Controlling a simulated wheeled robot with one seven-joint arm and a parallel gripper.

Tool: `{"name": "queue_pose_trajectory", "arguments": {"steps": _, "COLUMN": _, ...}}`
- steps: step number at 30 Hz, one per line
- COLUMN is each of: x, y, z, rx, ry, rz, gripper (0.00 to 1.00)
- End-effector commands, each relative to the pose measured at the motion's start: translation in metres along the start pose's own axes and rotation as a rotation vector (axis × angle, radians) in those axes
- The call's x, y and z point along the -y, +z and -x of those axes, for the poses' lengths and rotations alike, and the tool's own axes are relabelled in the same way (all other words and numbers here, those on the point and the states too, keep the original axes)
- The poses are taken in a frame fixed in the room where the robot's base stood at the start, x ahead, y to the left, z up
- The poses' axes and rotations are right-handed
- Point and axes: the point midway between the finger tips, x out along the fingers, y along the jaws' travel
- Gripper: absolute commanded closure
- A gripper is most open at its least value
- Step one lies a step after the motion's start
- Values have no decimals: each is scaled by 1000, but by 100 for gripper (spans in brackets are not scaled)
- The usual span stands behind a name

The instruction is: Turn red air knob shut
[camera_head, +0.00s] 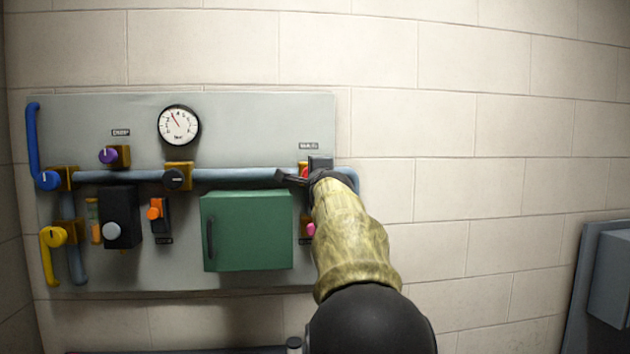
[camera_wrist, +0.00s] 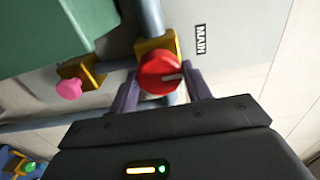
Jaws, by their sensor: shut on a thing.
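The red air knob (camera_wrist: 161,74) is round with a pale pointer mark and sits on a brass-coloured block (camera_wrist: 158,45) on the pipe. In the wrist view a label reading MAIN (camera_wrist: 201,40) is beside it. My gripper (camera_wrist: 160,88) has one finger on each side of the red knob and is shut on it. In the head view my gripper (camera_head: 298,176) is at the right end of the pipe, and only a sliver of the red knob (camera_head: 304,171) shows behind it.
A pink knob (camera_wrist: 69,89) on a brass block is close to the red one. A green box (camera_head: 247,231) juts out left of my arm. A gauge (camera_head: 179,126), a purple knob (camera_head: 108,156) and blue and yellow levers are farther left.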

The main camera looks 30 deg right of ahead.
Motion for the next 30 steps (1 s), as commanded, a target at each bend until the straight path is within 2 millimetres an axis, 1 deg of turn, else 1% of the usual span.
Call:
{"name": "queue_pose_trajectory", "arguments": {"steps": 1, "x": -2, "y": 1, "z": -1, "rx": 2, "ry": 5, "rz": 9, "gripper": 74}}
{"name": "queue_pose_trajectory", "arguments": {"steps": 14, "x": -3, "y": 1, "z": -1, "rx": 3, "ry": 6, "rz": 22, "gripper": 74}}
{"name": "queue_pose_trajectory", "arguments": {"steps": 15, "x": -3, "y": 1, "z": -1, "rx": 3, "ry": 5, "rz": 21, "gripper": 45}}
{"name": "queue_pose_trajectory", "arguments": {"steps": 17, "x": -2, "y": 1, "z": -1, "rx": 2, "ry": 5, "rz": 21, "gripper": 34}}
{"name": "queue_pose_trajectory", "arguments": {"steps": 18, "x": -2, "y": 1, "z": -1, "rx": 2, "ry": 4, "rz": 21, "gripper": 30}}
{"name": "queue_pose_trajectory", "arguments": {"steps": 26, "x": -1, "y": 0, "z": 0, "rx": 1, "ry": 2, "rz": 19, "gripper": 30}}
{"name": "queue_pose_trajectory", "arguments": {"steps": 30, "x": -1, "y": 1, "z": 6, "rx": 1, "ry": 0, "rz": 19, "gripper": 30}}
